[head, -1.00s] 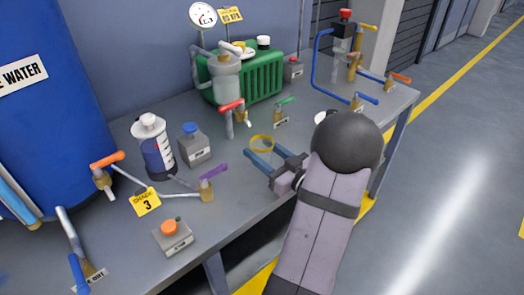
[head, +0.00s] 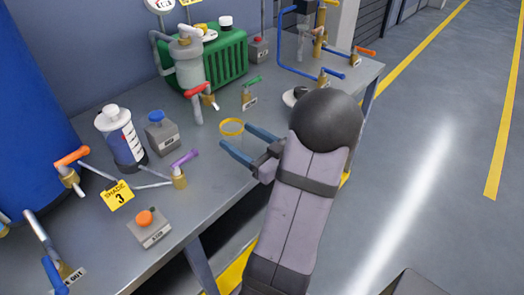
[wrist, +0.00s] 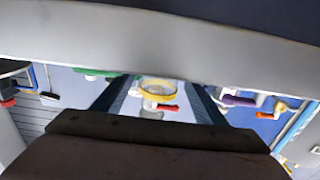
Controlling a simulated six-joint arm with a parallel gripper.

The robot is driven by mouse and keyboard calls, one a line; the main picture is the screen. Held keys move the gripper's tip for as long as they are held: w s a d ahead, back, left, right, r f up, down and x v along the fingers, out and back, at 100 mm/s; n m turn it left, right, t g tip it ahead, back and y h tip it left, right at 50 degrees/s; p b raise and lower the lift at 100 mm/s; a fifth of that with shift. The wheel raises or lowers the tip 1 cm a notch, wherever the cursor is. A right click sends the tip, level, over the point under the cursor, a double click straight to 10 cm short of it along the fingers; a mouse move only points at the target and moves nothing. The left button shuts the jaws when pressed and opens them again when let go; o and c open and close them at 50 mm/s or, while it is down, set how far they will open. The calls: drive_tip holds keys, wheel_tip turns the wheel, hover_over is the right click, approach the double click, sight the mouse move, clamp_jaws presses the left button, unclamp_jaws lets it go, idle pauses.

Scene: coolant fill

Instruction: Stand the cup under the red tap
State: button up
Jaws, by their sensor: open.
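The cup (head: 231,141) is clear with a yellow rim and stands upright on the grey bench. My gripper (head: 236,136) is open, its two blue fingers pointing at the cup and very close to it. In the wrist view the cup's yellow rim (wrist: 157,92) shows between the two dark fingers (wrist: 160,103). I cannot tell whether they touch it. The red tap (head: 197,90) is beyond the cup, up and to the left, below a grey canister. Its red handle also shows in the wrist view (wrist: 167,108). The space under its spout looks clear of any cup.
A green-handled tap (head: 252,84) stands right of the red tap. A purple-handled tap (head: 183,160), a white-topped bottle (head: 118,140) and a blue-topped grey box (head: 160,132) stand to the left. A green ribbed tank (head: 225,57) is behind. The bench's front edge is close to my arm.

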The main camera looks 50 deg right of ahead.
drive_tip(key=s, duration=0.8)
drive_tip(key=shift+s, duration=0.15)
drive_tip(key=w+d+r+m+g+h+p, duration=0.3)
drive_tip(key=d+r+m+g+h+p, duration=0.15)
drive_tip(key=r+p, duration=0.25)
drive_tip(key=w+d+r+m+g+h+p, duration=0.35)
drive_tip(key=r+h+p, duration=0.2)
drive_tip(key=p, duration=0.25)
drive_tip(key=a+f+n+g+y+p, duration=0.15)
drive_tip(key=a+y, duration=0.25)
drive_tip(key=a, duration=0.7)
drive_tip(key=a+f+n+g+y+p, duration=0.1)
drive_tip(key=a+f+g+y+p, duration=0.2)
drive_tip(key=a, duration=0.9)
drive_tip(key=s+a+f+n+g+y, duration=0.1)
drive_tip(key=s+a+n+g+y, duration=0.2)
drive_tip(key=s+a, duration=0.6)
drive_tip(key=a+n+g, duration=0.2)
drive_tip(key=a, duration=0.2)
drive_tip(key=shift+s+f, duration=0.15)
drive_tip(key=shift+s, duration=0.05)
